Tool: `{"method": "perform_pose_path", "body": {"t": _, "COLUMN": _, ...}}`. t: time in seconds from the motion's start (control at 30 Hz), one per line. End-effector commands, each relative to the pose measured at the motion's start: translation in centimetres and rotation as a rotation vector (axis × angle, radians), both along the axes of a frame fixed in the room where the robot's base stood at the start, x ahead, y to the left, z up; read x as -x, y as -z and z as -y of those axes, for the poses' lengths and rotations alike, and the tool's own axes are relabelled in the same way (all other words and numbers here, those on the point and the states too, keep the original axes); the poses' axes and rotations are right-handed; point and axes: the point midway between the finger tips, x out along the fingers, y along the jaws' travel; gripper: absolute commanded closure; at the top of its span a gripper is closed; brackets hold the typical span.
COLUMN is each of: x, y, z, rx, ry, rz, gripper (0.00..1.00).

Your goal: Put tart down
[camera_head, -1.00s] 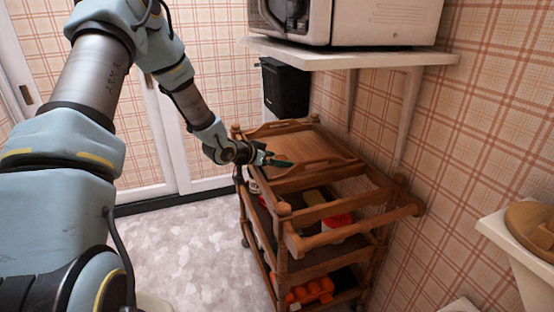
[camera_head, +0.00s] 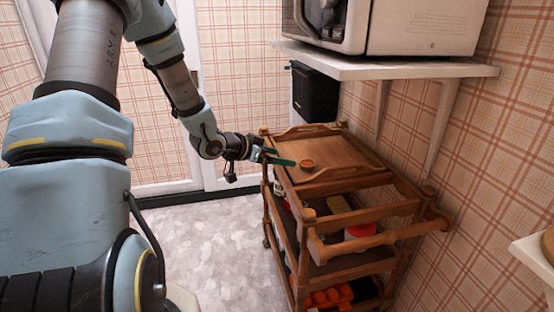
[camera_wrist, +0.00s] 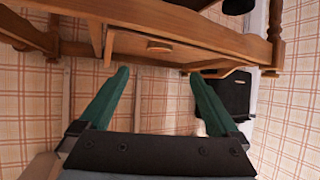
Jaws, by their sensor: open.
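The tart (camera_head: 307,164) is a small round brown thing resting on the wooden top tray of the cart (camera_head: 340,150), near its front left part. It also shows in the wrist view as a small disc (camera_wrist: 159,46) on the tray, beyond the fingers. My gripper (camera_head: 283,158) is at the left edge of the cart top, beside the tart and apart from it. In the wrist view its two green fingers (camera_wrist: 158,72) are spread wide with nothing between them.
A white shelf (camera_head: 400,68) with a microwave (camera_head: 420,27) hangs above the cart's back. The lower cart shelves hold a red-and-white item (camera_head: 360,231) and orange items (camera_head: 325,298). The floor at left is clear.

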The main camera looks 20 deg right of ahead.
Motion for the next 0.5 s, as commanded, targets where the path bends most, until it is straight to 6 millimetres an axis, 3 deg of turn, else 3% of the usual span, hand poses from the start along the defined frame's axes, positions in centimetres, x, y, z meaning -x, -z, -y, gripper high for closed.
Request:
{"method": "perform_pose_path", "body": {"t": 0.17, "x": 0.1, "y": -0.1, "z": -0.4, "rx": -0.004, "ry": -0.003, "rz": 0.0, "gripper": 0.02}}
{"method": "perform_pose_path", "body": {"t": 0.27, "x": -0.6, "y": -0.1, "z": -1.8, "rx": -0.059, "ry": -0.054, "rz": -0.004, "gripper": 0.02}}
{"method": "perform_pose_path", "body": {"t": 0.37, "x": -1.7, "y": -0.2, "z": -6.1, "rx": -0.195, "ry": -0.196, "rz": -0.031, "gripper": 0.02}}
{"method": "perform_pose_path", "body": {"t": 0.5, "x": -0.9, "y": -1.3, "z": -16.0, "rx": -0.435, "ry": -0.51, "rz": -0.158, "gripper": 0.02}}
